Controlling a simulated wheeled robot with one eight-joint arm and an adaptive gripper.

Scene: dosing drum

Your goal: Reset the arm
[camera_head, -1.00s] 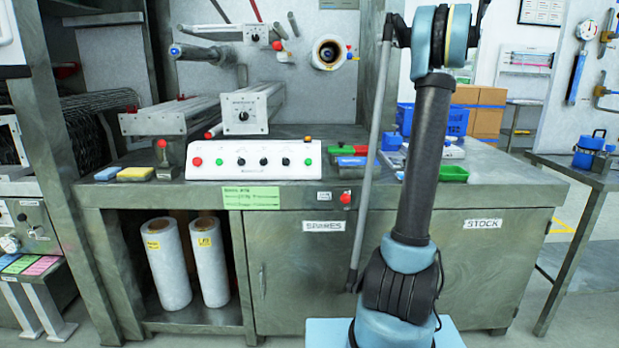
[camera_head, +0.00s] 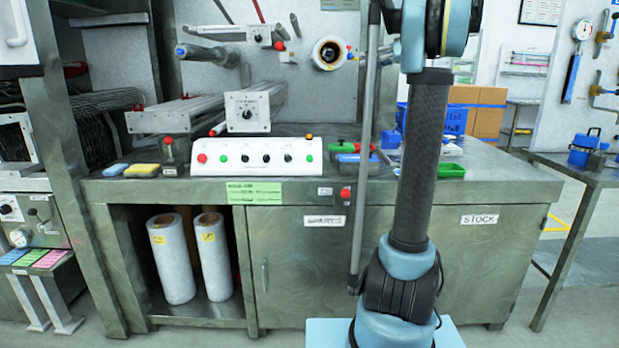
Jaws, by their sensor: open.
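My arm (camera_head: 422,170) rises from its light blue base at the bottom right of the head view. Its dark tube stands nearly upright, up to a light blue joint (camera_head: 434,28) at the top edge. A thin grey rod runs up to the left of it. The rest of the arm is cut off by the top of the picture, and my gripper is not in view. The arm stands in front of a metal workbench (camera_head: 300,262) and hides part of its top and doors.
A white control box (camera_head: 256,156) with buttons stands on the bench. Small green and blue trays (camera_head: 362,157) lie near the arm, with a green tray (camera_head: 451,170) to its right. Two white rolls (camera_head: 172,258) stand below. A side table (camera_head: 575,168) is at right.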

